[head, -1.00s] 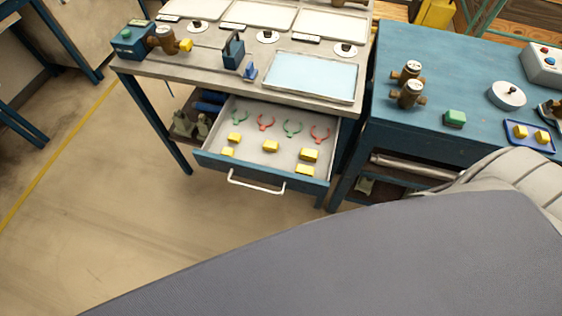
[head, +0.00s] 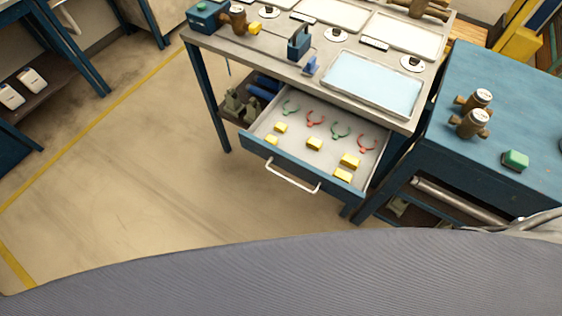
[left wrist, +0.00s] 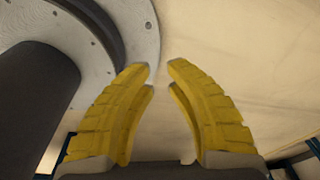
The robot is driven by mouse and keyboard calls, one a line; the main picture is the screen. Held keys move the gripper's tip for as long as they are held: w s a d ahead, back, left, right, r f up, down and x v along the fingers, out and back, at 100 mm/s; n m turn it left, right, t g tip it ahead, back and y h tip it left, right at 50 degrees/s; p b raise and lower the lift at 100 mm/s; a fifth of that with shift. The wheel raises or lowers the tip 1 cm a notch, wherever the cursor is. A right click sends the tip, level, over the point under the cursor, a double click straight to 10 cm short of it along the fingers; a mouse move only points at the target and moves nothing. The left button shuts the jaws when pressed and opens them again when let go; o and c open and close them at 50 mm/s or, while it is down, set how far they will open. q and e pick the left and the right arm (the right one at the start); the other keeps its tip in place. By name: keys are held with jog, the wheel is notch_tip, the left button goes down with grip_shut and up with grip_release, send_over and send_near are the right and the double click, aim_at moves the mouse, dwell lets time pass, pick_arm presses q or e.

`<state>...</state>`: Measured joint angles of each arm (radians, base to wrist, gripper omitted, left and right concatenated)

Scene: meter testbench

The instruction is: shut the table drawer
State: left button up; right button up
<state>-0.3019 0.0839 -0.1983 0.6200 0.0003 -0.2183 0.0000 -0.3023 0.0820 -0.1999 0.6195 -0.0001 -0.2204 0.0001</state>
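The table drawer (head: 262,151) is pulled out from under the grey-topped table (head: 290,68) in the head view. It has a blue front and a white bar handle (head: 292,180). Inside lie several yellow blocks (head: 314,143) and several red and green Y-shaped pieces (head: 340,130). Neither gripper shows in the head view. The drawer cannot be made out in the left wrist view. My right gripper is in neither view.
A blue table (head: 500,90) with brown-and-white meters (head: 471,122) and a green block (head: 515,160) stands close at the right. Trays (head: 374,84) and fixtures cover the grey tabletop. Bare floor (head: 150,160) with a yellow line lies to the left and front.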

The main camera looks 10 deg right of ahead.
pick_arm(q)
jog(key=shift+s+a, duration=0.2)
jog(key=shift+s, duration=0.35)
jog(key=shift+s+a, duration=0.2)
jog(key=shift+s, duration=0.3)
jog(key=shift+c, duration=1)
jog(key=shift+m+t, duration=0.6)
jog(key=shift+t, duration=0.2)
jog(key=w+r, duration=0.1)
jog(key=w, duration=0.1)
jog(key=w+a+r, duration=0.1)
jog(key=w, duration=0.3)
jog(key=shift+w+a+r, duration=0.15)
jog(key=shift+w+r, duration=0.05)
jog(key=shift+r, duration=0.2)
grip_shut()
jog(key=w+r+m+t, duration=0.25)
jog(key=w+r, duration=0.25)
jog(key=w, duration=0.4)
jog(key=m+t+h, duration=0.9)
jog(key=m+h, duration=0.2)
jog(key=m, duration=0.7)
send_near(255, 149)
jog(key=shift+g, duration=0.25)
jog(key=x, duration=0.8)
jog(key=shift+w+r, duration=0.15)
jog(key=shift+w, duration=0.1)
